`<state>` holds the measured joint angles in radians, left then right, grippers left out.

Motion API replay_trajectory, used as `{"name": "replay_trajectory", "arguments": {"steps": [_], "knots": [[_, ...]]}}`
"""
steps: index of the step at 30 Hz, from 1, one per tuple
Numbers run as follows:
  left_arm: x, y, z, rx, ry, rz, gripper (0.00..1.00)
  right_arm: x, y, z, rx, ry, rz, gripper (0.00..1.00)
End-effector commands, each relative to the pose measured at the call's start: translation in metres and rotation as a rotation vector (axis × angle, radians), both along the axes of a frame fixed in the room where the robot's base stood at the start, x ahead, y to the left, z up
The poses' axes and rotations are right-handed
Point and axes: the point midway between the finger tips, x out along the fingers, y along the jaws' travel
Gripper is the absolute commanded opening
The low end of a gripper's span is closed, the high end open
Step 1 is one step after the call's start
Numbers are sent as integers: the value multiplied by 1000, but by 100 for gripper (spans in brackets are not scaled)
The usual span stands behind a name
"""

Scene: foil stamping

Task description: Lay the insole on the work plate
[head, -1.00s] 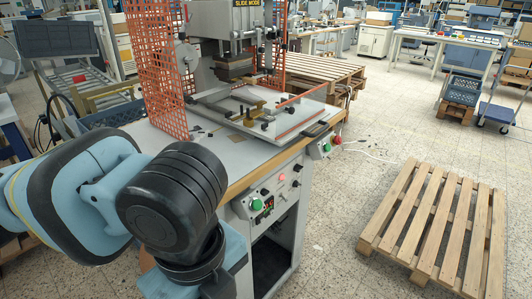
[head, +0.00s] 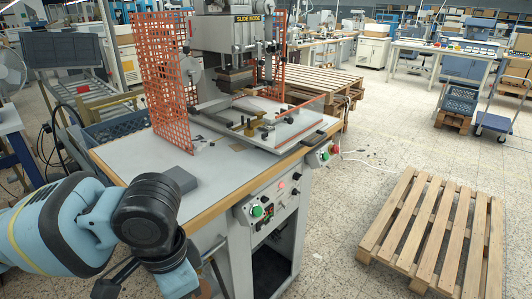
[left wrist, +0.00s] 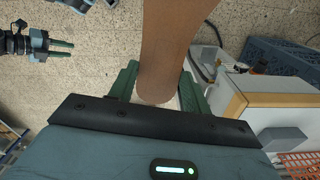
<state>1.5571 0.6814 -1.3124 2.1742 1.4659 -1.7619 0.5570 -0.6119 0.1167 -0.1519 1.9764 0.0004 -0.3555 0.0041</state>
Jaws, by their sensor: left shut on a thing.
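The brown insole (left wrist: 172,45) is held in my left gripper (left wrist: 160,82) in the left wrist view. Its rounded end lies between the two green fingers, and its other end runs out of the top of the picture. The insole and my left gripper's fingers do not show in the head view, where only my left arm is at the lower left. The pale work plate (head: 303,122) sits under the press head, well apart from the insole. My right gripper (left wrist: 62,49) shows at the upper left of the left wrist view, its fingers apart and empty.
The press (head: 226,42) stands on the grey bench (head: 130,160), with an orange mesh guard (head: 160,75) at its left. A dark grey block (head: 180,179) lies near the bench's front edge. A wooden pallet (head: 430,235) is on the floor at right.

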Motion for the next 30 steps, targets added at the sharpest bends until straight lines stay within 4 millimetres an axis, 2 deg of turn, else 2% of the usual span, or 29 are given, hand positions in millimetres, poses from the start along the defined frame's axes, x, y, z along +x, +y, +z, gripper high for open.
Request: {"name": "replay_trajectory", "arguments": {"steps": [6, 13, 20, 30], "knots": [[13, 37, -24, 2, 1, 470, 26, 3, -1, 5, -4, -11, 3, 36], [20, 64, -41, 0, -1, 804, 26, 4, -2, 6, -6, -14, 4, 36], [21, 73, -47, -1, -1, 906, 26, 5, -2, 7, -6, -15, 4, 36], [21, 68, -45, -2, -1, 865, 26, 3, -2, 5, -6, -11, 3, 36]]}}
